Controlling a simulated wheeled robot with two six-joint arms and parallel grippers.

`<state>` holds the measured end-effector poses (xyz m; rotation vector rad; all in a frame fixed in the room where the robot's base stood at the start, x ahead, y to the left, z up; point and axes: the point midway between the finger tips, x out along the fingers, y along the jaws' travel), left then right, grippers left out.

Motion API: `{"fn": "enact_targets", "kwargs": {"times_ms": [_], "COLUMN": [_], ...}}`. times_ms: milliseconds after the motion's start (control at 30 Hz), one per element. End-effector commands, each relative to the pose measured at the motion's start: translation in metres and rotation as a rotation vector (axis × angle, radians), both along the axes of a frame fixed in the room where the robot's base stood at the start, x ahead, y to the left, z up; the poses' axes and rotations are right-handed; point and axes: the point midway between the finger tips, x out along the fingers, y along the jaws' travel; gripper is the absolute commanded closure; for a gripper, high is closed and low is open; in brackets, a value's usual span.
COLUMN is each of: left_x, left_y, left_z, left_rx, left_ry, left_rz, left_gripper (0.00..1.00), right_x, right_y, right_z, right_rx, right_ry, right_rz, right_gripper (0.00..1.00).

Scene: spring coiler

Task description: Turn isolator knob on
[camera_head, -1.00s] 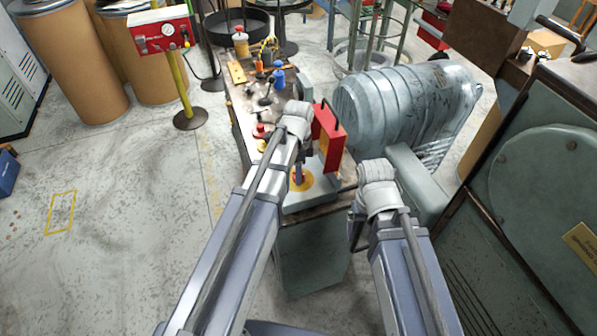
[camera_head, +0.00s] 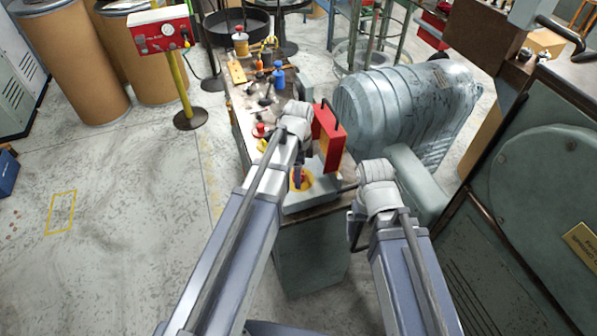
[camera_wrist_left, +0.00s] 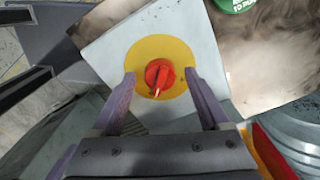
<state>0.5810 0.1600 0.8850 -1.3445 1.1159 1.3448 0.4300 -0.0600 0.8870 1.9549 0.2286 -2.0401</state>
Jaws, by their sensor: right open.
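The isolator knob (camera_wrist_left: 159,75) is red and sits on a round yellow plate (camera_wrist_left: 173,50) on a pale grey box (camera_wrist_left: 112,40) in the left wrist view. A pale mark on the knob points toward the bottom of that view. My left gripper (camera_wrist_left: 159,78) is open, one finger on each side of the knob, with gaps visible. In the head view the grey box (camera_head: 310,203) stands at the near end of the bench, and my left wrist partly hides the knob. My right gripper (camera_head: 354,228) is open and empty, to the right of the box.
A red upright panel (camera_head: 327,138) stands just behind the box. A large grey motor (camera_head: 400,110) is to the right. Bottles and small tools lie farther along the bench. A green round label (camera_wrist_left: 235,3) is at the wrist view's top.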

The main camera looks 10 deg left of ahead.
Motion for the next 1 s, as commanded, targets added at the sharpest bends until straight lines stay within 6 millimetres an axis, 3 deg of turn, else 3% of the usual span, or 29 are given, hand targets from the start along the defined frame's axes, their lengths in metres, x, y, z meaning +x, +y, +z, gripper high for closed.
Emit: {"fn": "enact_targets", "kwargs": {"times_ms": [467,1000], "left_x": [0.000,0.000], "left_y": [0.000,0.000], "left_z": [0.012,0.076], "left_rx": [0.000,0.000], "left_ry": [0.000,0.000], "left_rz": [0.001,0.000], "left_gripper": [0.21,0.21], "right_x": [0.000,0.000], "right_y": [0.000,0.000], "right_z": [0.012,0.076], "right_rx": [0.000,0.000], "right_ry": [0.000,0.000], "right_rz": [0.000,0.000], "right_gripper": [0.09,0.09]}}
